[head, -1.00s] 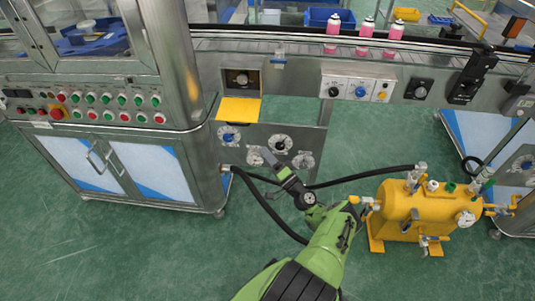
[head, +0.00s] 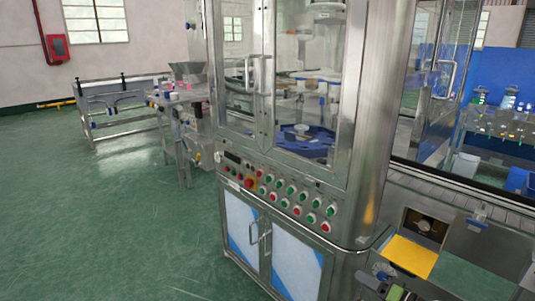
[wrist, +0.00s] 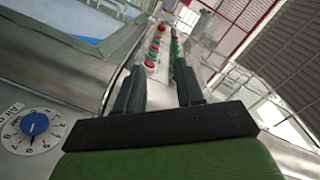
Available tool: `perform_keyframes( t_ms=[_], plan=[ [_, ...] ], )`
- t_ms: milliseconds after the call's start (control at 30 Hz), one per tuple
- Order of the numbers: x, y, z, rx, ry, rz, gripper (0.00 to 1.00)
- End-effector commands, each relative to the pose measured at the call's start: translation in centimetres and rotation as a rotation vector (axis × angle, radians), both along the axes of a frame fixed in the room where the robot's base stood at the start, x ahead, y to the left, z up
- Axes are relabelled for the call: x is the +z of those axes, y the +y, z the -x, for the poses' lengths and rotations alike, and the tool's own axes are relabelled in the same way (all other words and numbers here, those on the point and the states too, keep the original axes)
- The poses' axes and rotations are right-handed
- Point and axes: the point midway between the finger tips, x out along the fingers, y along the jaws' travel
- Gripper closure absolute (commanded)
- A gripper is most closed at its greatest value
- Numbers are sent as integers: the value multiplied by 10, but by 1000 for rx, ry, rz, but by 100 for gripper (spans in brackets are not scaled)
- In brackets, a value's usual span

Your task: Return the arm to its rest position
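In the wrist view, my gripper (wrist: 158,66) has its two dark fingers apart, with nothing between them. It faces along the steel machine front, where a row of red and green buttons (wrist: 153,50) shows beyond the fingers. In the head view only a small green and dark piece of my arm shows at the bottom edge, by a blue-knobbed dial (head: 381,272). The rest of the arm is out of that view.
The steel crimping machine cabinet (head: 290,262) with its button panel stands close in front. A yellow flap (head: 411,256) juts out at right, below the conveyor (head: 455,190). A dial (wrist: 32,127) is near the gripper's left. Green floor (head: 120,225) at left is clear.

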Motion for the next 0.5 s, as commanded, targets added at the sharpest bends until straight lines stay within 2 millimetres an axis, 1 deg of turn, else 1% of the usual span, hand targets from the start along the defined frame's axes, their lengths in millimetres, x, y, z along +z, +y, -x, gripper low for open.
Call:
perform_keyframes(
  t_ms=[33, 67, 100, 133, 200, 267, 300, 367, 400, 467, 500],
  plan=[
    [17, 29, -5, 89, 59, 85, 63],
    [24, 44, -5, 133, 99, 133, 63],
    [34, 63, -3, 185, 150, 197, 63],
    [41, 77, -1, 219, 187, 247, 63],
    [57, 106, 9, 287, 271, 365, 63],
    [73, 127, 21, 326, 335, 467, 63],
    [83, 140, 31, 344, 374, 533, 63],
    [100, 156, 48, 357, 427, 633, 63],
    [110, 165, 62, 357, 460, 694, 63],
    [128, 177, 84, 347, 502, 783, 63],
    [139, 184, 99, 332, 526, 837, 63]
  ],
)
